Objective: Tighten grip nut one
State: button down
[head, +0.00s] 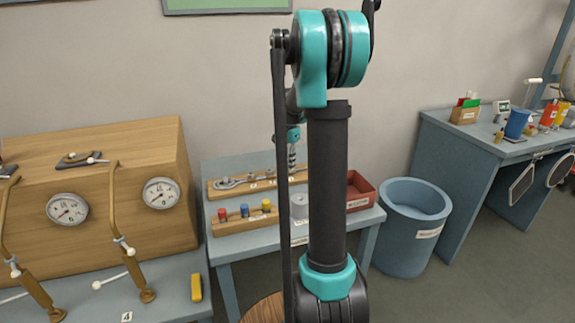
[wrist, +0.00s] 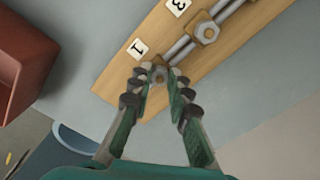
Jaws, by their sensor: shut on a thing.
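In the wrist view, my gripper (wrist: 161,77) is shut on a small grey nut, grip nut one (wrist: 159,74), at the end of a metal rod by the label "1" (wrist: 138,47). The fingertips hide part of the nut, and its thread cannot be seen. The rod lies along a wooden board (wrist: 115,85).
A red tray (head: 365,193) stands at the table's right side, with a blue bin (head: 405,245) beside the table. A gauge cabinet (head: 100,150) is at left.

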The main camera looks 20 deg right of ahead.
jog(key=m, duration=0.5)
jog(key=shift+m, duration=0.3)
jog(key=shift+w+m, duration=0.1)
jog(key=shift+m, duration=2.2)
jog(key=c, duration=1.4)
grip_release()
notch_tip(320, 180, up, 12)
